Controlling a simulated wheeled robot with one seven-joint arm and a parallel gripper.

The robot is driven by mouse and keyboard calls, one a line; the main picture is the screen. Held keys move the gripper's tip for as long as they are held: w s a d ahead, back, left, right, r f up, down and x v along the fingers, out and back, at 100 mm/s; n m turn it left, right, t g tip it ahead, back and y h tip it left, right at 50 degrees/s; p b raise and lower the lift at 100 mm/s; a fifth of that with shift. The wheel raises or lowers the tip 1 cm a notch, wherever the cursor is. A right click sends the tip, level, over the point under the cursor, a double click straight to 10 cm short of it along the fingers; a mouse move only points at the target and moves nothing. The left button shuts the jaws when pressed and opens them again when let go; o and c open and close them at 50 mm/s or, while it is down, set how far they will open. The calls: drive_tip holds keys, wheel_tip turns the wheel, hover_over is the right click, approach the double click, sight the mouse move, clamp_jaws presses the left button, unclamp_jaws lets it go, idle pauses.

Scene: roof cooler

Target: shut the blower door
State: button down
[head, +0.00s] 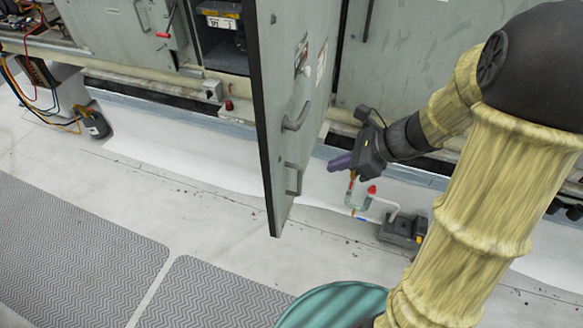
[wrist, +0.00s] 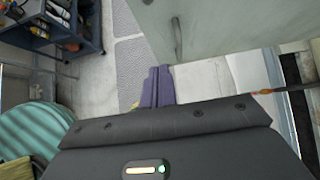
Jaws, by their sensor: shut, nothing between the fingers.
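The blower door (head: 283,95) is a tall grey-green panel with a dark edge, standing swung out from the unit in the head view. Its right face carries two grey bar handles, an upper one (head: 296,117) and a lower one (head: 294,179). Left of it is an open dark compartment (head: 222,45). My gripper (head: 338,163) has purple fingers, shut and empty, to the right of the handled face and apparently apart from it. In the wrist view the fingers (wrist: 155,84) point toward the floor side, with the door (wrist: 225,25) and a handle (wrist: 178,38) beyond.
Grey mats (head: 75,245) cover the floor at left. A blue tool cart (wrist: 62,25) shows in the wrist view. Pale floor before the unit is clear.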

drive_tip(key=shift+a+f, duration=0.1)
drive_tip(key=p, duration=0.2)
approach(280, 176)
drive_tip(key=x, duration=0.5)
drive_tip(key=shift+f, duration=0.35)
drive_tip(key=shift+w+a+f, duration=0.1)
drive_tip(key=shift+w+a, duration=0.05)
drive_tip(key=shift+a, duration=0.1)
